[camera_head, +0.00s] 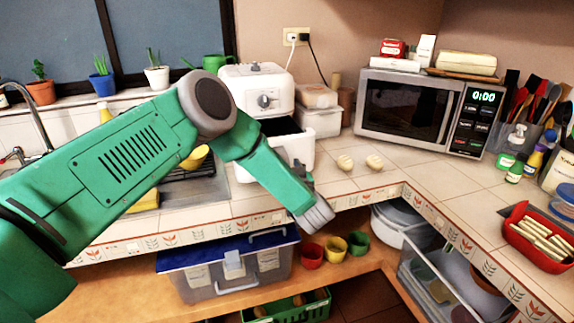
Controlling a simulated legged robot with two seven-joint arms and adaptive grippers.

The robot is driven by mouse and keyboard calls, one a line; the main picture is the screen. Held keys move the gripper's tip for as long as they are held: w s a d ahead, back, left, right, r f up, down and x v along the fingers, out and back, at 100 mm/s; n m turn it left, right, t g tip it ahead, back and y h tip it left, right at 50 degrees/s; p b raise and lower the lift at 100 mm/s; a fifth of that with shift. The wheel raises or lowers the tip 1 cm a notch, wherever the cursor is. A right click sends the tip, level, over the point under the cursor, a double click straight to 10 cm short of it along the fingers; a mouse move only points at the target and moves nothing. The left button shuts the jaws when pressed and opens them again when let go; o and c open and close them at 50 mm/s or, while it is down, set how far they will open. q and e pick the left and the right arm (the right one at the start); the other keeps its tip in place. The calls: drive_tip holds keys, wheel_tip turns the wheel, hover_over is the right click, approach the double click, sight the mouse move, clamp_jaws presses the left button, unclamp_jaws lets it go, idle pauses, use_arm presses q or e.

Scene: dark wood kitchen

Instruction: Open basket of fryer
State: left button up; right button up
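The white fryer (258,90) stands on the tiled counter against the back wall, with a round dial on its front. Its basket (302,148) is out in front of the body, and its dark inside shows from above. My green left arm comes in from the left and crosses in front of the fryer's lower left. Its grey wrist end (316,214) is below the basket, over the counter's front edge. A small part of my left gripper (301,171) seems to show at the basket's lower front; its fingers are mostly hidden, so contact cannot be told. My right gripper is out of view.
Clear plastic containers (319,110) stand right of the fryer. A microwave (424,108) is farther right, with free counter in front holding two pale round items (359,162). A blue-lidded bin (228,265) and small coloured pots (335,247) sit on the shelf below.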

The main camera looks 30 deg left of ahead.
use_arm(q)
drive_tip(key=shift+w+a, duration=0.15)
drive_tip(key=shift+a, duration=0.55)
drive_tip(key=shift+s+d, duration=0.15)
drive_tip(key=shift+s, duration=0.15)
drive_tip(key=v, duration=1.1)
drive_tip(key=shift+f, duration=0.25)
